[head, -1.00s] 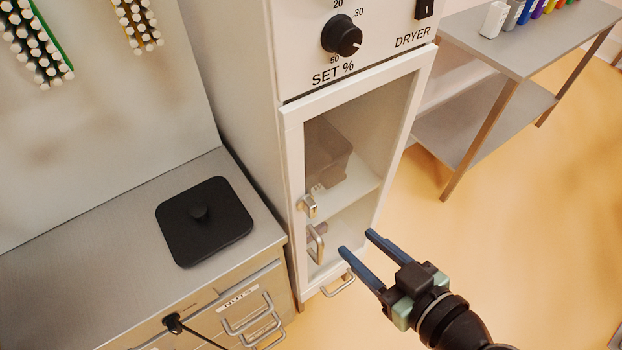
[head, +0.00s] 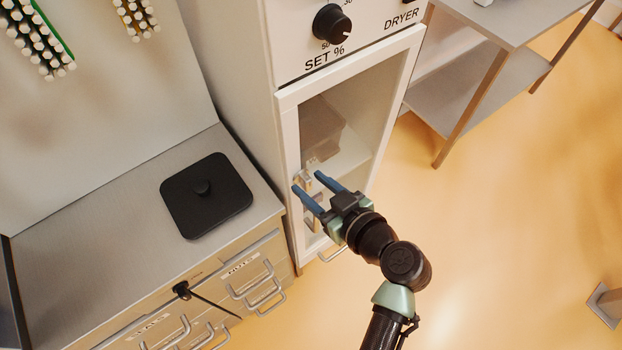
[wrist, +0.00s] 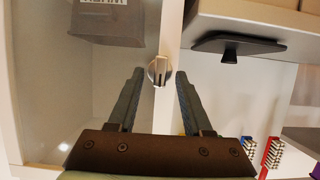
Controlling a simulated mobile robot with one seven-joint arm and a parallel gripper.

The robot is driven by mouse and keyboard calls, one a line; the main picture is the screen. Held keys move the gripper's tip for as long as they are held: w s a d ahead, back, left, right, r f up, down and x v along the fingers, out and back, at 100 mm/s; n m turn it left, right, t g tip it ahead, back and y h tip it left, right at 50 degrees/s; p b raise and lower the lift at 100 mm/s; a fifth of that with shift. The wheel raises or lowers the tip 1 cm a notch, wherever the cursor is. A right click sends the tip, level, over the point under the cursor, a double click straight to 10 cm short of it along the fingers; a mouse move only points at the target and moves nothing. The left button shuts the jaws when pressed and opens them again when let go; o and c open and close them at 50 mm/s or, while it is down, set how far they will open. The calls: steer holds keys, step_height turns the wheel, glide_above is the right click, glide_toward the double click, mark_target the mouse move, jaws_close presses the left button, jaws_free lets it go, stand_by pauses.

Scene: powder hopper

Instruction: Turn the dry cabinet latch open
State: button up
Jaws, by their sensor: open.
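The dry cabinet door (head: 290,140) has a white frame around a glass pane and is shut. Its latch (wrist: 159,70) is a small silver knob with a raised grip on the door frame. In the head view the latch (head: 302,179) is partly hidden by my fingers. My gripper (head: 307,180) is open at the latch. In the wrist view the blue-grey fingers of my gripper (wrist: 159,77) stand apart with the knob centred between their tips. I cannot tell whether either finger touches it.
A steel counter (head: 110,205) with a black lid (head: 206,196) stands left, with drawer handles in front. A grey box (wrist: 105,22) is behind the glass. The floor to the right is open.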

steer(key=shift+w+a+f, duration=0.2)
steer(key=shift+w+a, duration=0.05)
steer(key=shift+w, duration=0.1)
steer(key=shift+c, duration=0.2)
steer(key=shift+s, duration=0.1)
jaws_close()
